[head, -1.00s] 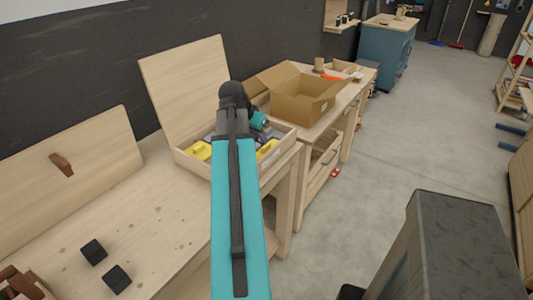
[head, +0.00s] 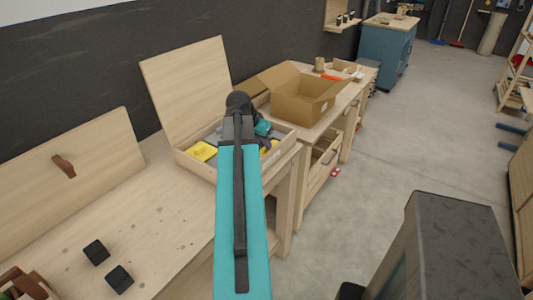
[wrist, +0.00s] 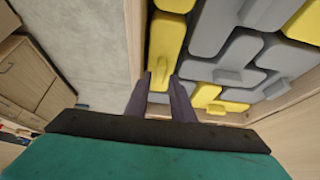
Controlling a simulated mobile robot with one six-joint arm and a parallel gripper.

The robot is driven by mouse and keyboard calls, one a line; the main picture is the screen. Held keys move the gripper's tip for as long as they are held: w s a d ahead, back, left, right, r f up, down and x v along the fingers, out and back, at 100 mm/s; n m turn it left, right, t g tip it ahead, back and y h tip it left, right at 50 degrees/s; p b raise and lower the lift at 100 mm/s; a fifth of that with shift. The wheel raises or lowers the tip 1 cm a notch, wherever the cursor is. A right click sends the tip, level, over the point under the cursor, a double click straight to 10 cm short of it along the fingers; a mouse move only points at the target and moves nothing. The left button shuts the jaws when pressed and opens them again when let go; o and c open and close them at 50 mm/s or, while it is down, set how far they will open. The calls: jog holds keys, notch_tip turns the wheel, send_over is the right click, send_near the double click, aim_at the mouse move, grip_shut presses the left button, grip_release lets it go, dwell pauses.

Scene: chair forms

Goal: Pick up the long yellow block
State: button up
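In the wrist view, a long yellow block (wrist: 166,38) with a small raised knob lies in the wooden box, along its left wall. My gripper (wrist: 160,75) is open over this block's near half. The fingertips are apart, one on each side of the knob; I cannot tell whether they touch it. In the head view, the box (head: 196,168) stands on the bench with yellow pieces inside, one of them at its left (head: 203,150). My arm hides much of the box there.
Grey blocks (wrist: 215,25) and other yellow pieces (wrist: 303,22) crowd the box to the right of the long block. The box's left wall (wrist: 134,35) is close to my left finger. An open cardboard box (head: 300,97) stands behind on the bench.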

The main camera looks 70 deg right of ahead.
jog(key=shift+x, duration=1.15)
grip_shut()
